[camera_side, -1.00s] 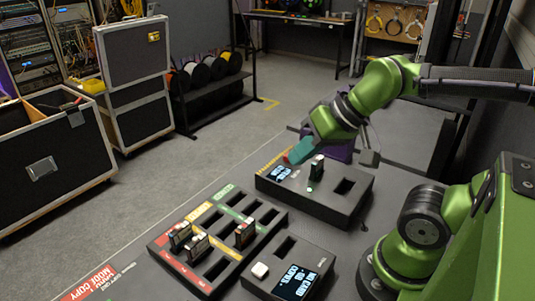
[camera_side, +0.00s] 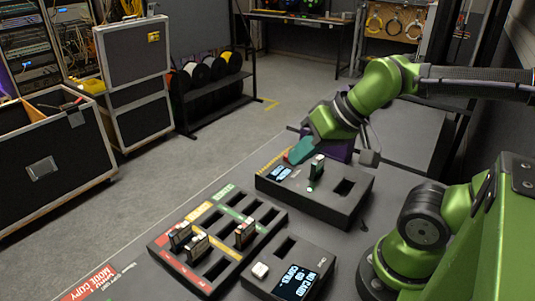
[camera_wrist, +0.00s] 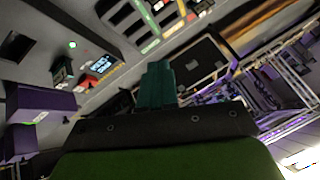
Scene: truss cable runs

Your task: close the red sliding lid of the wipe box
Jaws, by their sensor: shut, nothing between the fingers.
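My gripper (camera_side: 300,153) has teal fingers, shut and empty, held above the back left corner of the black unit with a small display. The fingers (camera_wrist: 157,85) also show together in the middle of the wrist view. A purple box-like thing (camera_side: 341,151) stands behind my gripper, partly hidden by it. Purple parts (camera_wrist: 40,104) show at the left of the wrist view. I cannot tell whether this is the wipe box.
The black unit (camera_side: 335,205) has an upright card in one slot and an empty slot. A slotted tray (camera_side: 205,256) with several cards and coloured strips lies in front. A second unit (camera_side: 262,288) with a lit display is beside it. The table's left edge is clear.

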